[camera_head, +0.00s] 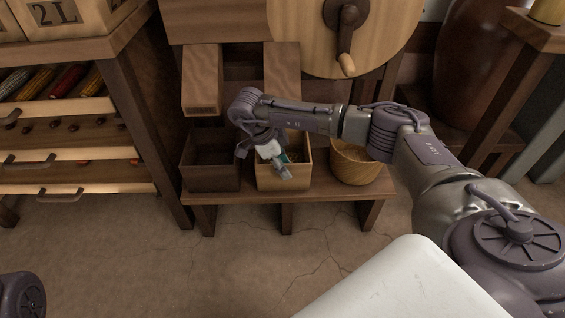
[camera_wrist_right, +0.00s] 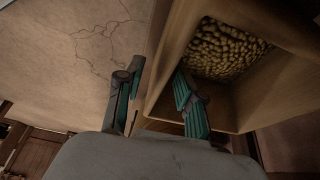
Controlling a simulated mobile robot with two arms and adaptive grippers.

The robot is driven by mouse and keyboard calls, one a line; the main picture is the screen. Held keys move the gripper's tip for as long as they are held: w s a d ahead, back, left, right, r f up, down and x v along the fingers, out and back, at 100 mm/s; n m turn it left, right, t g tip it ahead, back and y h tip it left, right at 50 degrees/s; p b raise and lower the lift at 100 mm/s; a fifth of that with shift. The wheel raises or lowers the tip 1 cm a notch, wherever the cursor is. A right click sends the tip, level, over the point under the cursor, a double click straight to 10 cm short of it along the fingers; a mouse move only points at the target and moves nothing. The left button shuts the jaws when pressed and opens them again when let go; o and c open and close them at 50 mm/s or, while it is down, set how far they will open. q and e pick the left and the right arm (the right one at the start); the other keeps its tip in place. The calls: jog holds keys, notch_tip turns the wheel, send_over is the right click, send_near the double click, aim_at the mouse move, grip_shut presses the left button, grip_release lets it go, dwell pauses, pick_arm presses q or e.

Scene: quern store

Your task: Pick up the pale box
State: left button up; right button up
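The pale box (camera_head: 301,178) is an open light-wood bin on the low bench, between a dark box and a round tub. In the right wrist view the pale box (camera_wrist_right: 178,50) holds a heap of yellowish grain or kernels (camera_wrist_right: 225,47). My right gripper (camera_head: 284,166) is over the box's front wall. In the wrist view my right gripper (camera_wrist_right: 157,100) is open, one teal finger outside the wall and the other inside. A gap shows between the fingers; contact with the wall cannot be told. My left gripper is not in view.
A dark box (camera_head: 210,178) stands close on the left and a round wooden tub (camera_head: 355,163) on the right, both on the bench (camera_head: 330,193). Wooden chutes (camera_head: 203,80) hang above. Shelving with corn trays (camera_head: 80,185) stands at left. The floor (camera_head: 190,265) in front is clear.

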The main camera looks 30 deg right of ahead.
jog(key=shift+f, duration=0.2)
dwell(0.6)
grip_shut()
